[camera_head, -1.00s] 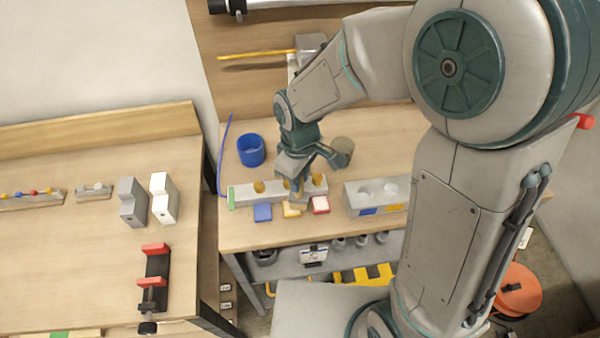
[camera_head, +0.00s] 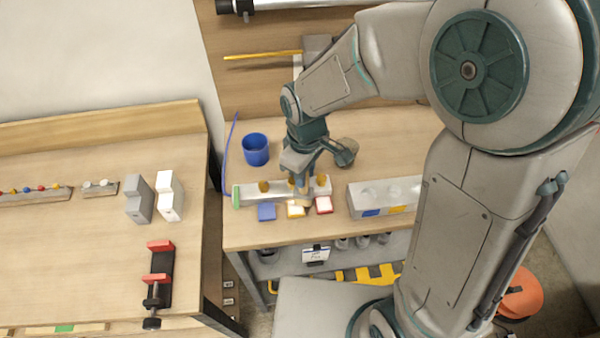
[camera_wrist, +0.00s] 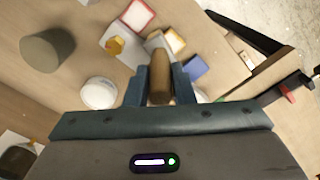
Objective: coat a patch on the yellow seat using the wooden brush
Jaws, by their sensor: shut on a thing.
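My gripper (camera_head: 303,180) is shut on the wooden brush (camera_wrist: 158,75), whose brown handle shows between the fingers in the wrist view. The gripper points down at the workbench. The yellow seat (camera_head: 296,211) is a small square with a white patch on its top; it also shows in the wrist view (camera_wrist: 174,43), just past the brush. The brush end (camera_head: 306,201) is at the yellow seat's right back side; I cannot tell whether it touches. The blue seat (camera_head: 267,212) is plain blue on the left. The red seat (camera_head: 324,205) has a white top on the right.
A grey block with yellow knobs (camera_head: 249,193) stands right behind the seats. A second grey block (camera_head: 357,206) is to the right. A blue cup (camera_head: 256,149) and a grey-brown cup (camera_head: 346,146) stand behind. The bench front edge is close.

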